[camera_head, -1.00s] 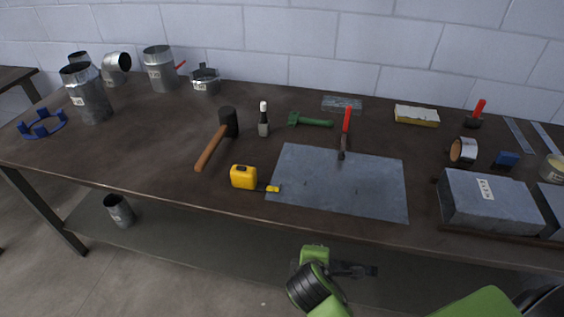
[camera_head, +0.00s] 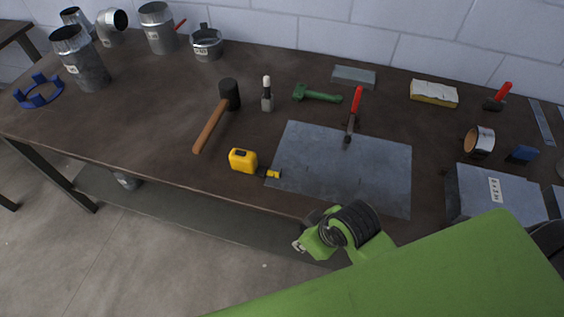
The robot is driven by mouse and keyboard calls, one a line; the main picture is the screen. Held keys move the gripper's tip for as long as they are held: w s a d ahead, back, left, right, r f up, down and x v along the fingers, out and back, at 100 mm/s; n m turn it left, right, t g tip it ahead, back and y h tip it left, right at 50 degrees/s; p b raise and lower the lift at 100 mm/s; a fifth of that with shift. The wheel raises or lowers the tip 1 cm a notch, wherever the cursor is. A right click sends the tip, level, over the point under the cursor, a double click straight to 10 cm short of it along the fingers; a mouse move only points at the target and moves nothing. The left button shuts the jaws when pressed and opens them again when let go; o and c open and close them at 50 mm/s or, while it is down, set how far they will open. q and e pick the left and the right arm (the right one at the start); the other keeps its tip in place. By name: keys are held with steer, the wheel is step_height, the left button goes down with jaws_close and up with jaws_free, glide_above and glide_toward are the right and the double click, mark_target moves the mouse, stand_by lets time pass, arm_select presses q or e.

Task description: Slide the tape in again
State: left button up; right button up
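The yellow tape measure (camera_head: 243,161) lies on the bench near its front edge. A short yellow and dark piece of tape (camera_head: 269,173) sticks out of its right side and ends by the left edge of the metal sheet. My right arm comes in from the lower right, with its green and black wrist in front of the bench's front edge, below and right of the tape measure. My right gripper (camera_head: 316,216) is mostly hidden by the wrist, so its fingers cannot be made out. It is apart from the tape measure. My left gripper is out of view.
The flat metal sheet (camera_head: 345,165) lies right of the tape, with red-handled snips (camera_head: 354,115) on its far edge. A mallet (camera_head: 213,122) lies to the left. The bench's front left is clear.

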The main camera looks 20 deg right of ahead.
steer(key=w+a+r+n+y, duration=0.2)
steer(key=w+a+r+n, duration=0.1)
steer(key=w+a+n, duration=0.45)
steer(key=n+g+h, duration=0.4)
steer(key=n, duration=1.2)
glide_toward(281, 171)
step_height(281, 171, down, 9)
steer(key=p, duration=0.3)
steer(key=shift+s+d+r, duration=0.15)
steer(key=shift+r, duration=0.05)
steer(key=shift+c, duration=0.5)
jaws_close()
